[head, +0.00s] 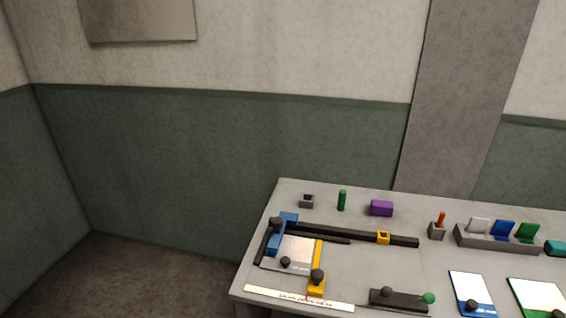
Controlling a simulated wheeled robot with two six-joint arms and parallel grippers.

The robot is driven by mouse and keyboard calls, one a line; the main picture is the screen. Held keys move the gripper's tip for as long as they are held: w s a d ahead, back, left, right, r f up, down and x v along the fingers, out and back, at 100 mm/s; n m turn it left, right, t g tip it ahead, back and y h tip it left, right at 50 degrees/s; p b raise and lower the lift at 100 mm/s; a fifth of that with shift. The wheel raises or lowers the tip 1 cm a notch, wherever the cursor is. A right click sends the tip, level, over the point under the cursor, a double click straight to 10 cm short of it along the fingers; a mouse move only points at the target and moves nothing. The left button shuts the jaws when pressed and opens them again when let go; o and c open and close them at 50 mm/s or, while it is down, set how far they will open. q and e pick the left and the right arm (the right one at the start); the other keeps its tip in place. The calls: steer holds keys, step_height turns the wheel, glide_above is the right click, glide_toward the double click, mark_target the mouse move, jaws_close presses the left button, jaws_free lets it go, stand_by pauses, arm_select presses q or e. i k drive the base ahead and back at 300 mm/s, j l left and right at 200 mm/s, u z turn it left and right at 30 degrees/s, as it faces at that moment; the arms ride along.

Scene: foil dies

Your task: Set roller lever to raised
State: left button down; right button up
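I cannot tell for certain which part is the roller lever. A dark bar (398,299) at the table's front has a black knob (386,292) and a green ball (429,298) at its right end. A small orange peg (440,218) stands in a grey block (436,232). Neither of my grippers is in view.
The grey table (390,265) fills the lower right. A dark rail (340,235) carries a yellow slider (383,237). Behind stand a green cylinder (342,200) and a purple block (381,208). A grey rack (495,238) holds coloured plates. Blue-edged (472,290) and green-edged (540,298) cards lie at right.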

mark_target(429, 298)
steer(key=l+z, duration=0.1)
steer(key=z, duration=0.25)
steer(key=k+l+z, duration=0.1)
steer(key=z, duration=0.25)
steer(key=l+z, duration=0.1)
steer(key=z, duration=0.25)
